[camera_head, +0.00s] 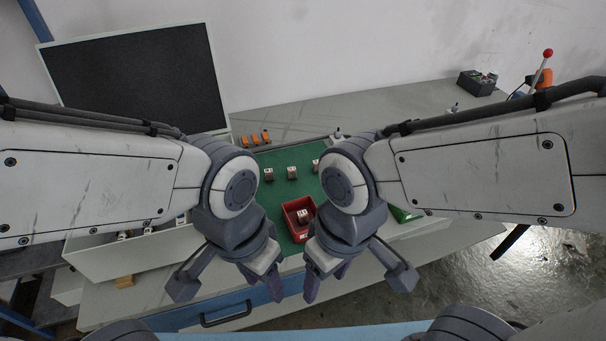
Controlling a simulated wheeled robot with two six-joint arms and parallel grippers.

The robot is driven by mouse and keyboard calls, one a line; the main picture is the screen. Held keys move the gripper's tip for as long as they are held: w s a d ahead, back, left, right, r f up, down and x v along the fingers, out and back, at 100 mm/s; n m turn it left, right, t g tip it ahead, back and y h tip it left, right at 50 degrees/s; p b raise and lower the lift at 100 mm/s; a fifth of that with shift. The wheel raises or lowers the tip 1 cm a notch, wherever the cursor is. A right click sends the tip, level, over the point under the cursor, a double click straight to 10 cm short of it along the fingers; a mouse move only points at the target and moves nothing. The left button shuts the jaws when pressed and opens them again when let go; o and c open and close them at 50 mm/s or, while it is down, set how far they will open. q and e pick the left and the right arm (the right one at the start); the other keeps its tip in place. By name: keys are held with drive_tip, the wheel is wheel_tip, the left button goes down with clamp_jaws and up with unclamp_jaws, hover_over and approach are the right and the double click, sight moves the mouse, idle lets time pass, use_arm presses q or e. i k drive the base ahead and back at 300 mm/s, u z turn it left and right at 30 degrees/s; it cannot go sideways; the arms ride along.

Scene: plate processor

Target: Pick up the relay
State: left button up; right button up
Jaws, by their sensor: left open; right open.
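Small brown-and-white blocks, which look like relays, stand in a row on the green mat (275,158): one at the left (268,174), one in the middle (292,173), and one at the right (316,165) partly hidden by my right arm. Another small block (302,215) sits inside a red bin (289,211) nearer to me. I cannot tell which one is the relay. My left gripper (264,279) is open and empty, in front of the bin to its left. My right gripper (325,280) is open and empty, in front of the bin to its right.
A dark monitor (140,80) stands at the back left. Several orange pieces (255,139) lie behind the mat. A white tray (110,257) is at the left, a green bin (404,214) at the right. A dark box (477,83) stands far right; the bench before it is mostly clear.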

sight(292, 172)
drive_tip(key=z, duration=1.6)
drive_tip(key=i, duration=1.35)
drive_tip(key=u, duration=2.5)
